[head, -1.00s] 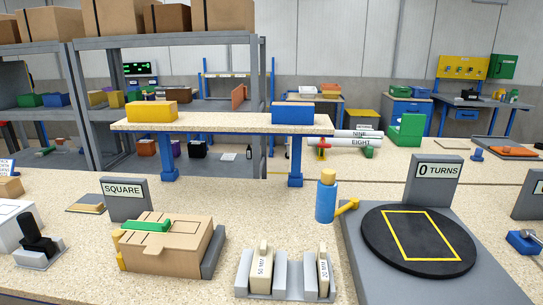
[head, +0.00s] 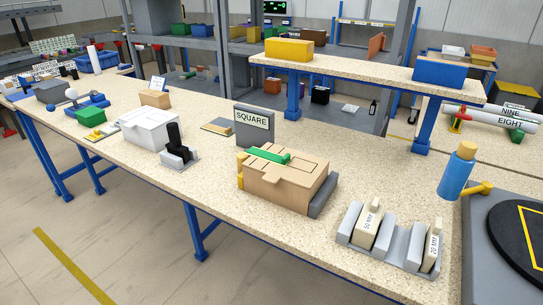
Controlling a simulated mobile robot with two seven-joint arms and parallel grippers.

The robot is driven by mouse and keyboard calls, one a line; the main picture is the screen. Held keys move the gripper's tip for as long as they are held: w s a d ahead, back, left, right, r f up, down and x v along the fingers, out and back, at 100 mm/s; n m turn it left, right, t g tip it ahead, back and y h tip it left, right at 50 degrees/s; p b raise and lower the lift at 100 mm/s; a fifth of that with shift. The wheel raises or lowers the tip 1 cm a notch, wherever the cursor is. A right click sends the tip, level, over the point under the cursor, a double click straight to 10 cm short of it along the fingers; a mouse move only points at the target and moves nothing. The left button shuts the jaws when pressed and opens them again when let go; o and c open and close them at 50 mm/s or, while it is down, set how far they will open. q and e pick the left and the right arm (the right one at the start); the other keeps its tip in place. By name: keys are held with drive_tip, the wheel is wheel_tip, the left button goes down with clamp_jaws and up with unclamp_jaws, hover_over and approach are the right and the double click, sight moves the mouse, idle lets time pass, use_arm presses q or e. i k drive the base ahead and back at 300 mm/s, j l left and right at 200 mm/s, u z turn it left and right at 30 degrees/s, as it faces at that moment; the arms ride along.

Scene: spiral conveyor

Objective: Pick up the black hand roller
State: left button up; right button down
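A black upright object (head: 174,140), which looks like the black hand roller, stands in a small grey holder (head: 186,160) on the speckled bench, left of the middle. Its roller end is not clearly visible. A white box (head: 150,128) is just to its left, and a cardboard box with a green strip (head: 285,182) is to its right. Neither of my grippers is in view.
A SQUARE sign (head: 254,122) stands behind the cardboard box. A grey rack (head: 403,246) holds tan pieces marked 50 MM and 20 MM. A blue bottle (head: 456,176) stands near a black turntable (head: 512,240) at right. Bare bench lies in front of the holder.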

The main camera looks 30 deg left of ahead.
sight(173, 131)
drive_tip(key=u, duration=1.5)
